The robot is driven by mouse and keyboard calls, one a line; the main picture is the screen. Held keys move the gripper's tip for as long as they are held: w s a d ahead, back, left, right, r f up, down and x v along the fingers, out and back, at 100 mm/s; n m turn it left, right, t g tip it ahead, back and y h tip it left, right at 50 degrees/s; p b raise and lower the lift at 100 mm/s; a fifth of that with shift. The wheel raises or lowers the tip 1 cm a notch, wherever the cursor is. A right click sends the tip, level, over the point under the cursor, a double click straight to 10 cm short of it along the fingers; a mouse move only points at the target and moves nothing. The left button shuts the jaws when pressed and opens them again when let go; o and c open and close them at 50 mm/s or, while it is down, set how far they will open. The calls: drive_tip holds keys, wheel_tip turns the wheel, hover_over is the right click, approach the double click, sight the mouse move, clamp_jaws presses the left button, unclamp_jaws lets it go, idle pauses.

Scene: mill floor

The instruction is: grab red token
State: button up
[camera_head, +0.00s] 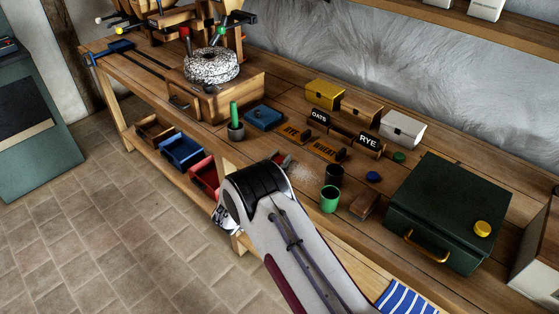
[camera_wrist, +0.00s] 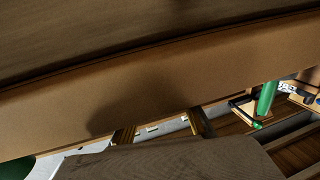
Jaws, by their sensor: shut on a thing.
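My gripper (camera_head: 226,219) shows only in part at the end of my arm, low in front of the bench and close beside the red drawer (camera_head: 204,177). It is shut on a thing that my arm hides. No red token can be made out for certain in either view. A small reddish patch (camera_head: 284,159) shows on the bench top just behind my arm, partly covered, and I cannot tell what it is. The wrist view is filled by close brown surfaces, with a green rod (camera_wrist: 266,98) at the right; no fingertips can be told there.
A blue drawer (camera_head: 183,152) and a brown drawer (camera_head: 154,131) sit left of the red one. A green cup (camera_head: 329,199), a dark green chest (camera_head: 440,215), a blue disc (camera_head: 373,177) and a green disc (camera_head: 399,157) are on the bench. The floor at left is clear.

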drive_tip(key=shift+r, duration=0.15)
drive_tip(key=shift+r, duration=4.85)
